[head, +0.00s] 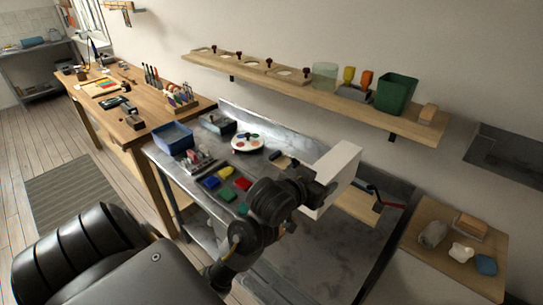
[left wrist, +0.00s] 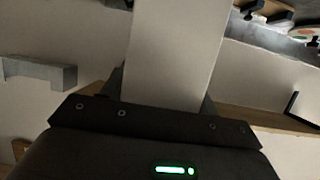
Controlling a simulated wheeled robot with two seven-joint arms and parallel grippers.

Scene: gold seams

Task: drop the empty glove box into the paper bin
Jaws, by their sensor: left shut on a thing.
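A white box (head: 335,172), which I take as the glove box, is held in the air above the grey metal bench. My left gripper (head: 314,190) is shut on its left side in the head view. In the left wrist view the white box (left wrist: 174,55) stands up from between the dark jaws, and the fingertips are mostly hidden. Whether the box is empty cannot be seen. I cannot make out a paper bin in either view. My right gripper is not in view.
A wall shelf (head: 310,85) with a green container (head: 396,92) runs behind the bench. The metal bench (head: 315,255) holds a blue bin (head: 174,139), a paint palette (head: 247,142) and coloured blocks (head: 226,172). A wooden board (head: 440,232) with lumps is at right. Floor is free at left.

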